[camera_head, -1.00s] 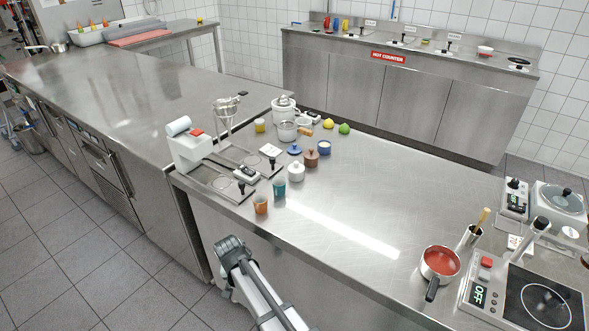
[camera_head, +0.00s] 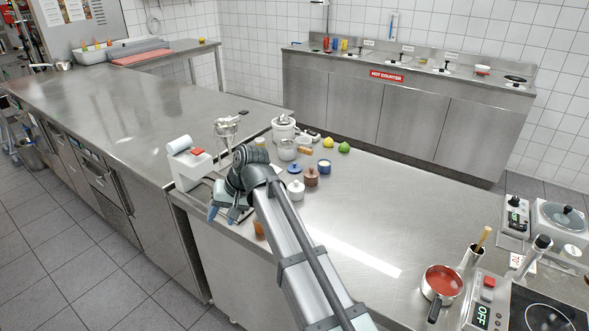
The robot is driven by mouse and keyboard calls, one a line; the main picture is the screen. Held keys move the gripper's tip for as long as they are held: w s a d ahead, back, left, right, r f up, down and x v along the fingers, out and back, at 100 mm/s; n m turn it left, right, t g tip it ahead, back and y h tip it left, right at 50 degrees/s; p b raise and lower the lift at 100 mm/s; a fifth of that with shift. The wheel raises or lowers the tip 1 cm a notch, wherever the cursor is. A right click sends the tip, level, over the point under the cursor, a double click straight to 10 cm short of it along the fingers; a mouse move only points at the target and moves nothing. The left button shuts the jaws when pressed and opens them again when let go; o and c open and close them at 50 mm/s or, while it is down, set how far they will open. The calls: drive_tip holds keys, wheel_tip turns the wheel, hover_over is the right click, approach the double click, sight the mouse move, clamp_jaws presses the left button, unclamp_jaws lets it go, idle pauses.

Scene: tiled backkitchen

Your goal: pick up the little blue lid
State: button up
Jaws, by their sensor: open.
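The little blue lid (camera_head: 294,168) lies on the steel counter, with a small knob on top. It is behind the white lidded pot (camera_head: 296,190) and to the left of the brown pot (camera_head: 311,177). My gripper (camera_head: 226,213) is open and empty, pointing down over the counter's front left edge. It is to the left of the lid and nearer the camera, apart from it. My arm and wrist pass just left of the white pot and hide part of the counter.
An orange cup (camera_head: 258,228) is mostly hidden by my arm. A white dispenser (camera_head: 187,163) stands at the left.

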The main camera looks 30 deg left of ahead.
drive_tip(key=w+a+r+n+t, duration=0.1)
drive_tip(key=w+r, duration=0.2)
drive_tip(key=w, duration=0.6)
drive_tip(key=w+a+r+t, duration=0.1)
drive_tip(key=w+r, duration=0.3)
drive_tip(key=w, duration=0.5)
drive_tip(key=t+h, duration=0.2)
approach(294, 163)
drive_tip(key=f, duration=0.1)
drive_tip(key=w+f, duration=0.1)
drive_tip(key=f, duration=0.1)
drive_tip(key=shift+a+f+h, duration=0.1)
drive_tip(key=shift+a+h, duration=0.1)
drive_tip(key=shift+h, duration=0.1)
drive_tip(key=shift+s+a+x, duration=0.1)
drive_tip(key=shift+a+x, duration=0.05)
drive_tip(key=shift+x, duration=1.25)
drive_tip(key=shift+s+a+x, duration=0.15)
drive_tip(key=shift+x, duration=1.2)
clamp_jaws()
